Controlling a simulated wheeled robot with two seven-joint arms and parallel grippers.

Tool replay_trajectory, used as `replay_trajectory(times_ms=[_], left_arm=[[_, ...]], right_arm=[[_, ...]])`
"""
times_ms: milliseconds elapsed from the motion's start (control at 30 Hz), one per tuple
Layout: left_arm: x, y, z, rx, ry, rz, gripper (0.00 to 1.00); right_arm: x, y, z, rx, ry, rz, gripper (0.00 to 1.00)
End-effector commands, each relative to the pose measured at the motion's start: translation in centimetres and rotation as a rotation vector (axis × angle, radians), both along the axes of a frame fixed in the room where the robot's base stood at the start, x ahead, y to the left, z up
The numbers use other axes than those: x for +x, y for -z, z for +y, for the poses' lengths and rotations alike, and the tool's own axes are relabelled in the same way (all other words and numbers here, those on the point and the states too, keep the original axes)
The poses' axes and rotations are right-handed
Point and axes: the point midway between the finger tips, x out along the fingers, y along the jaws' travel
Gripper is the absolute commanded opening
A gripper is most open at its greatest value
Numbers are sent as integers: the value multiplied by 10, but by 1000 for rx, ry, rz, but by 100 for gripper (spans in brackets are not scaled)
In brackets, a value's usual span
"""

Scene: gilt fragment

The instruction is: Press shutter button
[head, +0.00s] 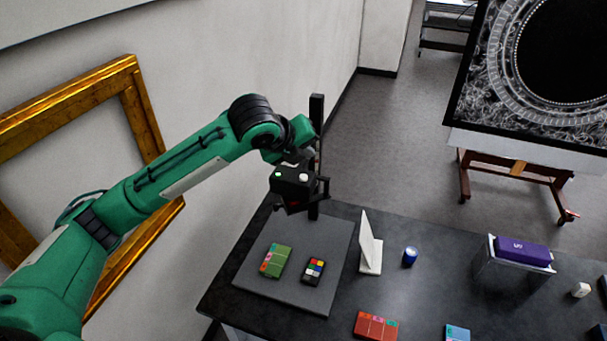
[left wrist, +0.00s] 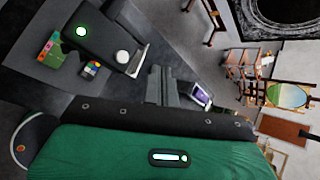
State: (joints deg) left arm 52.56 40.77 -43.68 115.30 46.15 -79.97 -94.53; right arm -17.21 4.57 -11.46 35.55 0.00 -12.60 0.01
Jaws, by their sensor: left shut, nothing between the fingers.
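A black camera (head: 285,187) is held on a dark upright column (head: 316,112) above a grey baseboard (head: 300,285). On its top are a green light and a white round shutter button (head: 304,177). In the left wrist view the camera (left wrist: 98,42) shows its lit green spot and the white button (left wrist: 122,57). My left gripper (head: 297,161) points down just above the camera's top, close to the button. Its shut, empty fingers (left wrist: 160,70) are beside the button in the left wrist view; contact cannot be told. My right gripper is not in view.
A gilt frame (head: 148,125) leans at left.

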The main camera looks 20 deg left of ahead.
Motion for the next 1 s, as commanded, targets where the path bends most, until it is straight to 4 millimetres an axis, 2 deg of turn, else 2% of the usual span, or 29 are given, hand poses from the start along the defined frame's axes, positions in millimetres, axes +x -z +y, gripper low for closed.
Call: replay_trajectory(times_ms=[33,133,333,767,1000], left_arm=[[5,-10,5,27,16,-17,0],[10,-22,11,63,45,-37,0],[14,-32,16,96,71,-55,0],[15,-30,16,96,71,-55,0],[15,-11,16,96,71,-55,0]], right_arm=[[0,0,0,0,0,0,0],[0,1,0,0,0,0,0],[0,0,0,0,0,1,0],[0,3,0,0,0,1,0],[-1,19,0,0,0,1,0]])
